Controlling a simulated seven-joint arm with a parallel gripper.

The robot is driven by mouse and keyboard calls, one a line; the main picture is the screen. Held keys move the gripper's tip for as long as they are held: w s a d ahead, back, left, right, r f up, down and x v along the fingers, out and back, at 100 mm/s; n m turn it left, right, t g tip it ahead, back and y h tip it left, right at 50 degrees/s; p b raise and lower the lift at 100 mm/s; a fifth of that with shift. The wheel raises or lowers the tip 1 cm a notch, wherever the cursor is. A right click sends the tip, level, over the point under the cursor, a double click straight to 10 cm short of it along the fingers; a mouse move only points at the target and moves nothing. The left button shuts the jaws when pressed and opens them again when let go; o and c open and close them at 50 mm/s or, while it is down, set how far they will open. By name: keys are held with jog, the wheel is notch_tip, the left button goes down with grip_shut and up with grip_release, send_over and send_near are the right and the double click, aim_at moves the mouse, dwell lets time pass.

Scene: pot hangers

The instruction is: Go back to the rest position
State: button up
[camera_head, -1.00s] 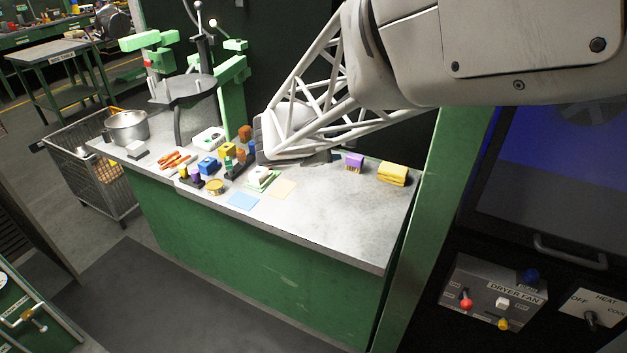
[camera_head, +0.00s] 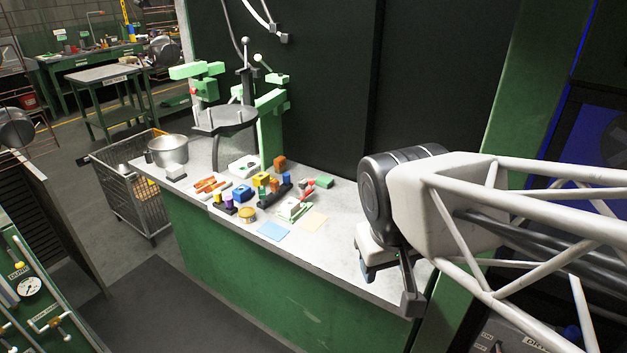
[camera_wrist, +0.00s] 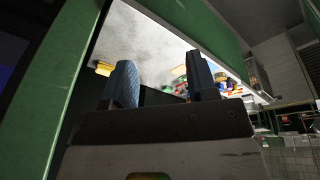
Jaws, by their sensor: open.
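My gripper (camera_head: 391,290) is at the right end of the grey worktop (camera_head: 325,263) in the head view, near its front edge. Its two fingers are apart with nothing between them. In the wrist view the gripper (camera_wrist: 163,82) also shows open and empty, with the worktop (camera_wrist: 165,40) beyond the fingers. My arm reaches in from the right and hides the right end of the worktop in the head view.
A pot (camera_head: 168,150) stands at the left end, beside a wire cart (camera_head: 135,200). A green post (camera_head: 520,95) rises behind my arm. A yellow item (camera_wrist: 104,68) shows in the wrist view.

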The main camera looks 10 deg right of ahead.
jog(key=shift+s+a+m+y, duration=0.3)
jog(key=shift+s+a+y, duration=0.25)
jog(key=shift+s, duration=0.15)
